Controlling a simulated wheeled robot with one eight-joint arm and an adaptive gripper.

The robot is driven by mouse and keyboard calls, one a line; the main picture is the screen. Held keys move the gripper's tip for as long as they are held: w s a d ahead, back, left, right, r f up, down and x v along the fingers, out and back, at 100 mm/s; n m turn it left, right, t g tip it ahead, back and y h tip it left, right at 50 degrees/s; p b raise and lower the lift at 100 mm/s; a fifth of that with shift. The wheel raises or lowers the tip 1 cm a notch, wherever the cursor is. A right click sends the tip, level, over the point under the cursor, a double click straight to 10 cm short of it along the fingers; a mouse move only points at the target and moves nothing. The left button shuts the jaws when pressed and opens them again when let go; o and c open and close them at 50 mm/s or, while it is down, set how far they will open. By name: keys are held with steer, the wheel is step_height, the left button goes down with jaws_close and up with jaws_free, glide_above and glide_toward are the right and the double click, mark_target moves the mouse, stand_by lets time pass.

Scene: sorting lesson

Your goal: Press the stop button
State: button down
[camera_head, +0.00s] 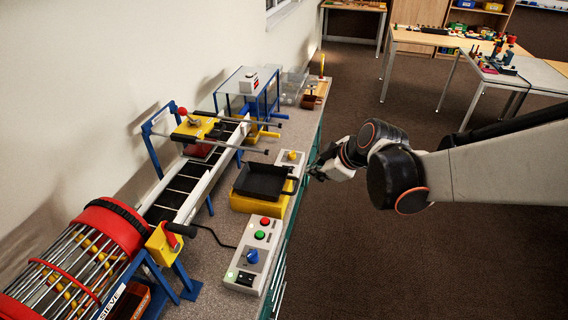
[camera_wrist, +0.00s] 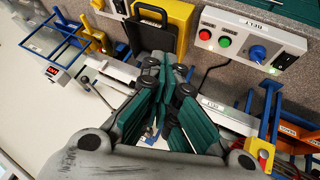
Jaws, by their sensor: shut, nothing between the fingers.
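A grey control box (camera_head: 250,256) stands on the bench in the head view, and in the wrist view its label reads BELT. It carries a red button (camera_head: 264,221), a green button (camera_head: 260,235) and a blue knob (camera_head: 252,256). In the wrist view the red button (camera_wrist: 205,35) lies up and right of the fingers. My gripper (camera_head: 318,170) is shut and empty, near the bench edge, beside the black tray and farther back than the control box. The wrist view shows its teal fingers (camera_wrist: 165,85) together, apart from the button.
A black tray (camera_head: 262,183) on a yellow base stands behind the control box. Another box with a yellow knob (camera_head: 291,156) is farther back. The conveyor (camera_head: 178,190) and red sieve drum (camera_head: 108,232) stand at left. Open floor (camera_head: 400,265) lies right of the bench.

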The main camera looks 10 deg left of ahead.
mark_target(264, 222)
steer(key=a+f+n+g+y, duration=0.1)
steer(key=a+f+n, duration=0.5)
steer(key=a+f, duration=0.6)
steer(key=a+y, duration=0.1)
steer(key=a, duration=0.2)
steer(key=shift+w+a+n+g+y+b, duration=0.2)
steer(key=shift+a+n+g+y+b, duration=0.1)
steer(key=shift+a+n+g, duration=0.1)
steer(key=shift+f, duration=0.1)
step_height(264, 222, down, 9)
steer(key=b, duration=0.5)
steer(key=shift+r+b, duration=0.2)
steer(key=shift+b, duration=0.1)
steer(key=shift+f, duration=0.35)
